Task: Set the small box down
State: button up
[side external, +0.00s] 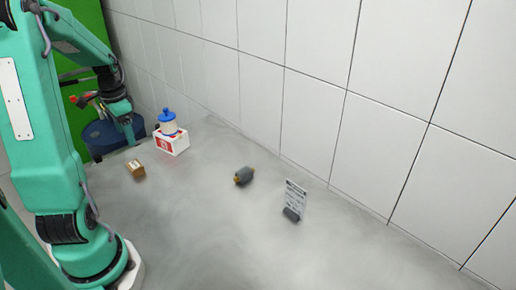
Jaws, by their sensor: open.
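The small box (136,169) is brown with a pale label on top. It rests on the grey work surface (235,235), left of centre in the side external view. My gripper (131,141) is open and points down, a little above and behind the box in the picture. It appears apart from the box, and nothing shows between its fingers. The fingertips are small in this view, so their exact distance from the box is hard to tell.
A white and red box (172,143) with a blue-topped container (168,122) stands close right of my gripper. A dark cylindrical part (244,175) and a sign (294,200) stand farther right. A round dark blue object (102,136) is behind. The front surface is clear; a tiled wall (310,100) bounds the back.

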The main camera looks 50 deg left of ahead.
jog(key=w+d+r, duration=0.4)
jog(key=d+r, duration=0.1)
jog(key=d, duration=0.3)
jog(key=s+d+r+t, duration=0.1)
jog(key=d+r+t, duration=0.1)
jog(key=d, duration=0.9)
jog(key=s+d+r+t, duration=0.2)
jog(key=d+r+t, duration=0.1)
jog(key=d, duration=0.8)
jog(key=shift+r, duration=0.55)
jog(key=shift+s+d, duration=0.1)
